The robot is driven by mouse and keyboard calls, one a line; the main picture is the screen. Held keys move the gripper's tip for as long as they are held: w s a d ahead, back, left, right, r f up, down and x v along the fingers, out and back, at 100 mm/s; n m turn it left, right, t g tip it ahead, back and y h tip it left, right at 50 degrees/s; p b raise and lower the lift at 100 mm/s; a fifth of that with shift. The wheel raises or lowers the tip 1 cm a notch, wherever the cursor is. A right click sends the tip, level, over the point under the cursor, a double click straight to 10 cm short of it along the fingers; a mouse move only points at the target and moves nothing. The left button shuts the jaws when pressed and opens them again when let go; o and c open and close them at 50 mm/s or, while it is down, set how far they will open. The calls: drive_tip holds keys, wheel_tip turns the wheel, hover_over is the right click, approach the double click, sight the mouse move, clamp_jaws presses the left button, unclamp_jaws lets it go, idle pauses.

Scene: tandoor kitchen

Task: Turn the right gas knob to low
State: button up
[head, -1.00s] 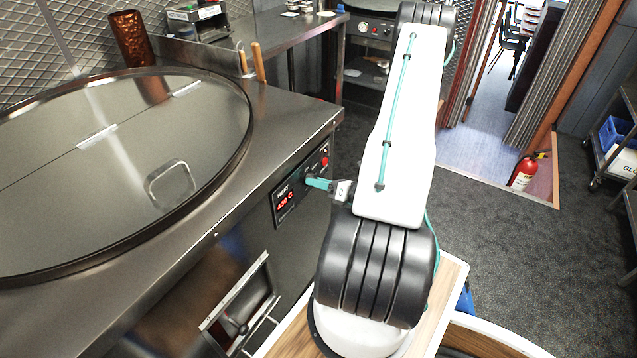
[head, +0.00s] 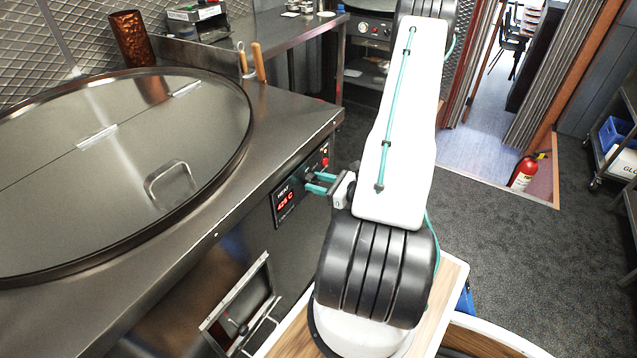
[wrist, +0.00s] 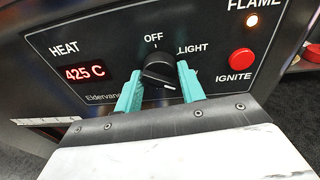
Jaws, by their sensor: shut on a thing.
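A black round gas knob (wrist: 159,66) sits on the dark control panel (wrist: 110,45) in the wrist view. OFF is printed above it and LIGHT to its upper right. A short white mark on its face shows near its lower edge, to the right of middle. My gripper (wrist: 160,84) is shut on the knob, one teal finger on each side. In the head view my gripper (head: 317,182) reaches left to the panel (head: 287,200), and the knob (head: 309,175) is partly hidden by the fingers. Any marking below the knob is hidden by my gripper.
A red IGNITE button (wrist: 241,61) is right of the knob, below a lit FLAME lamp (wrist: 252,20). The heat display (wrist: 84,73) at left reads 425 C. The steel tandoor counter (head: 285,110) rises above the panel. Open floor (head: 500,260) lies right of my arm.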

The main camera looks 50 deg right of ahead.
drive_tip(key=shift+d, duration=0.1)
idle(0.4)
drive_tip(key=o, duration=1)
drive_tip(key=shift+c, duration=0.2)
drive_tip(key=s+d, duration=0.1)
drive_tip(key=s, duration=0.6)
drive_tip(key=shift+s+r, duration=0.35)
drive_tip(key=shift+r, duration=0.05)
